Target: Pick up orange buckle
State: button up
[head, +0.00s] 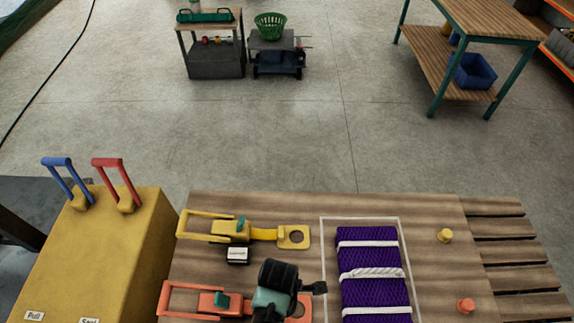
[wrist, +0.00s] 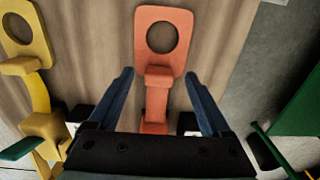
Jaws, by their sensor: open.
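The orange buckle (head: 190,298) lies on the wooden table near the front edge of the head view. Its frame and teal part show at left, and its holed plate shows at right. My arm's dark end covers its middle there. In the wrist view the orange buckle (wrist: 158,78) runs between the two blue fingers of my gripper (wrist: 160,80). The fingers are apart, one on each side of its narrow part, with visible gaps. The holed plate lies beyond the fingertips. I cannot tell the height of the fingertips above the table.
A yellow buckle (head: 265,234) lies behind the orange one, with a small labelled block (head: 237,255) between. A purple net bundle (head: 372,255) lies at right inside a white outline. Yellow (head: 445,236) and orange (head: 466,305) pegs stand farther right. A yellow lever box (head: 95,255) stands left.

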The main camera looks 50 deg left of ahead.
jog(key=shift+f, duration=1.1)
grip_shut()
